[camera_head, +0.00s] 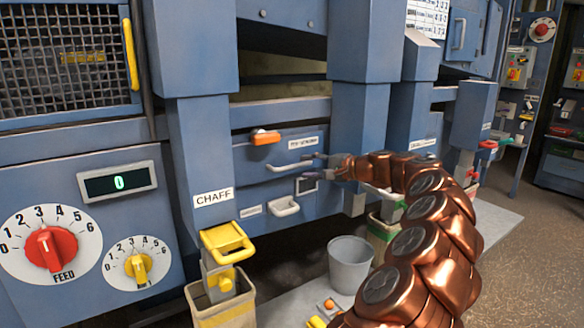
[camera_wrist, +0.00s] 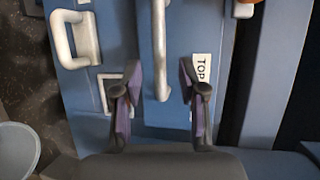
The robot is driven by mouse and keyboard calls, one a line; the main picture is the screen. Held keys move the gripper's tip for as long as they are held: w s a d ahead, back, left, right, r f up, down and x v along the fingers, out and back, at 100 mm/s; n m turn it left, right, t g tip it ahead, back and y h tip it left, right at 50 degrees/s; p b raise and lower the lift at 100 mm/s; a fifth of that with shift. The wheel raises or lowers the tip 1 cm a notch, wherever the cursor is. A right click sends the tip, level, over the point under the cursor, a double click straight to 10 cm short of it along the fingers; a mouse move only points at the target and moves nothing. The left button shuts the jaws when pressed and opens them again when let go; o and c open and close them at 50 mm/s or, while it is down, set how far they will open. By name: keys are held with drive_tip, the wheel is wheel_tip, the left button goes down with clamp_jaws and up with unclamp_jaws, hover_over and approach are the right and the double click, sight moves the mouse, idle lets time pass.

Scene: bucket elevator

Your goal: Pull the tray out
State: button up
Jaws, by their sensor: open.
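The blue tray front (camera_head: 262,162) sits in the machine at centre, with a long silver bar handle (camera_head: 290,168) and a small white label. In the wrist view the handle (camera_wrist: 160,45) runs up between my fingers. My gripper (camera_head: 306,166) is open, with one finger on each side of the handle's near end and gaps showing on both sides. In the wrist view my gripper (camera_wrist: 159,75) has dark fingers with purple pads. The tray front looks flush with the machine; its inside is hidden.
An orange latch (camera_head: 265,137) is above the handle and a white pull handle (camera_head: 285,206) below. A grey bucket (camera_head: 350,264) and a yellow-topped chaff spout (camera_head: 227,243) stand below. Blue posts (camera_head: 360,150) flank the tray. Open floor (camera_head: 535,220) lies at right.

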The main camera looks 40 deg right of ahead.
sight(297, 167)
drive_tip(key=x, duration=0.5)
drive_tip(key=shift+w+a, duration=0.15)
drive_tip(key=shift+w, duration=0.1)
clamp_jaws()
idle(0.5)
